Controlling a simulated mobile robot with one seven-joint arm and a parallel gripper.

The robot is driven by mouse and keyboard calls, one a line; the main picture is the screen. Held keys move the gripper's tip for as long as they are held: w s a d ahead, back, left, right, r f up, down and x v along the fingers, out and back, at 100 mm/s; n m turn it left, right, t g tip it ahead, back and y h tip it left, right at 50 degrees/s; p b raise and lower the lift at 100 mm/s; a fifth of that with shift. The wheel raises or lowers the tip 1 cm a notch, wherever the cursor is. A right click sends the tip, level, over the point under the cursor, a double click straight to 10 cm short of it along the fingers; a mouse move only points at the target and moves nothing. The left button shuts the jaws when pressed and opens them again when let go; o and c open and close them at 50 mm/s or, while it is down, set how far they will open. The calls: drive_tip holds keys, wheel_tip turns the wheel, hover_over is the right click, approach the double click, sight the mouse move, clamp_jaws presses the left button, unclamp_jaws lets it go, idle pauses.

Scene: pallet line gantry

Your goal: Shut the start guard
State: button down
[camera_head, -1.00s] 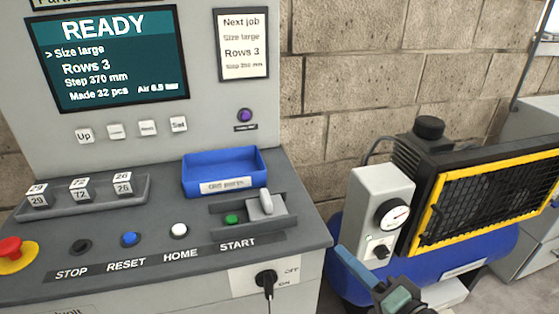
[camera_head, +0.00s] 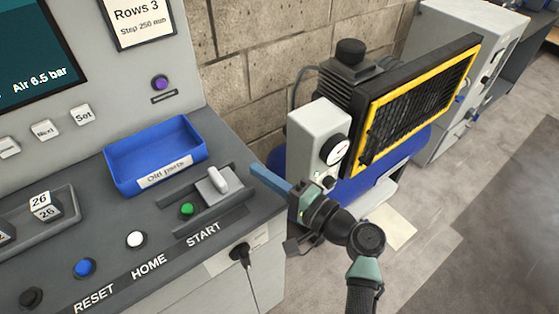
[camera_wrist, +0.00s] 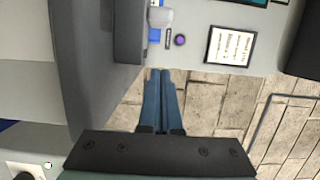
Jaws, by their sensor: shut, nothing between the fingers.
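The start guard (camera_head: 213,186) is a grey sliding cover with a pale upright handle, between two dark rails on the console top. It sits at the right end of the rails, and the green START button (camera_head: 187,209) is uncovered to its left. My gripper (camera_head: 256,170) has blue fingers, shut and empty. The fingertips are just right of the guard, by the console's right edge, apart from the handle. In the wrist view the shut fingers (camera_wrist: 161,74) point toward a pale shape, likely the guard handle (camera_wrist: 160,17).
A blue old parts tray (camera_head: 118,178) stands behind the guard. White HOME (camera_head: 135,240) and blue RESET (camera_head: 86,267) buttons lie to the left. A rotary switch (camera_head: 240,252) is on the front. A compressor with a yellow-framed grille (camera_head: 420,100) stands right of the console.

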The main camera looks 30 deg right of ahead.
sight(237, 186)
drive_tip(key=shift+x, duration=1.1)
drive_tip(key=a+p, duration=0.1)
drive_tip(key=a, duration=0.1)
drive_tip(key=shift+a+r, duration=0.1)
drive_tip(key=shift+a, duration=0.2)
drive_tip(key=shift+a+p, duration=0.3)
drive_tip(key=shift+a, duration=0.4)
drive_tip(key=shift+a, duration=0.1)
drive_tip(key=a, duration=0.8)
drive_tip(key=shift+s+a, duration=0.1)
drive_tip(key=shift+s, duration=0.1)
